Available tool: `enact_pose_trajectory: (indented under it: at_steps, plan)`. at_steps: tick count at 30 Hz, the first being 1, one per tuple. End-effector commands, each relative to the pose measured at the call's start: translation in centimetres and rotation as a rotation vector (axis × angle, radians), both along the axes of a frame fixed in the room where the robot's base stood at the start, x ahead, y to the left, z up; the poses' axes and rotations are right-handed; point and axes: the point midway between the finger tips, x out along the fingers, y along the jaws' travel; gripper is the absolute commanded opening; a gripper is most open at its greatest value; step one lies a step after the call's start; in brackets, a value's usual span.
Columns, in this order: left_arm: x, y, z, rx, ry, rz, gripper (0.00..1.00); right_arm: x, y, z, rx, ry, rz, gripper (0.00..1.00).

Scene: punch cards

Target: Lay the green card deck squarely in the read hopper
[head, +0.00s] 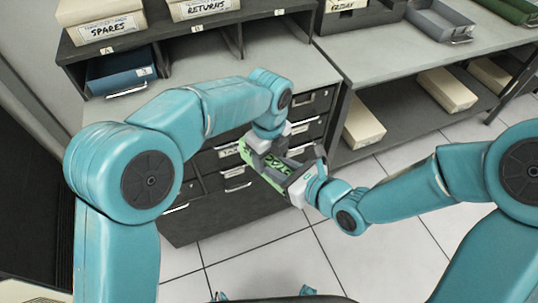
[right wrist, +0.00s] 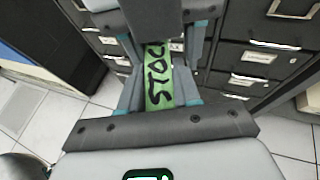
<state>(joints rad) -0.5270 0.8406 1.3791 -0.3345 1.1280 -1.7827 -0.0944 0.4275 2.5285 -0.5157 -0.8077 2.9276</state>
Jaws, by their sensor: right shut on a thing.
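The green card deck (head: 254,160) hangs in the air between my two grippers, in front of the drawer cabinet. Its green face with black lettering, reading "STOC" in part, shows in the right wrist view (right wrist: 159,88). My right gripper (head: 285,177) is shut on the deck's near right end. My left gripper (head: 262,152) is at the other end, its fingers beside the deck. In the right wrist view the left fingers (right wrist: 165,45) flank the deck, but whether they press on it is unclear. I cannot make out a read hopper in either view.
The dark drawer cabinet (head: 215,210) stands just behind the grippers. Above it is a grey top with a shelf holding boxes marked SPARES (head: 108,28) and RETURNS (head: 203,9). A grey bench (head: 400,55) with a tray (head: 440,20) extends right. The tiled floor is clear.

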Motion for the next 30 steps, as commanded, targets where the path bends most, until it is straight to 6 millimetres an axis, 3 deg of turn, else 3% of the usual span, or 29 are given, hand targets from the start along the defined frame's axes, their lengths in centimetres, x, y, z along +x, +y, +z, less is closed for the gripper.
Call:
enact_pose_trajectory:
  at_steps: [1, 4, 7, 8, 10, 30]
  plan:
    - [0.05, -0.09, 0.04, -0.003, -0.002, 0.0, 0.32, -0.03, 0.09, 0.08, 0.0, -0.004, 0.004, 0.0]
    - [0.08, -0.15, 0.07, -0.005, -0.005, -0.001, 0.0, -0.11, 0.19, 0.09, -0.001, -0.005, 0.009, 0.0]
    - [0.13, -0.25, 0.09, -0.007, -0.007, -0.001, 0.0, -0.21, 0.3, 0.07, -0.002, -0.004, 0.014, 0.0]
    - [0.16, -0.28, 0.16, -0.008, -0.009, -0.001, 0.0, -0.22, 0.32, 0.08, -0.003, -0.005, 0.014, 0.39]
    - [0.13, -0.3, 0.16, -0.009, -0.008, -0.001, 0.0, -0.26, 0.35, 0.06, -0.002, -0.003, 0.015, 0.62]
    - [-0.12, -0.25, 0.22, -0.005, 0.0, -0.002, 0.0, -0.02, -0.04, -0.22, -0.009, 0.004, 0.002, 0.63]
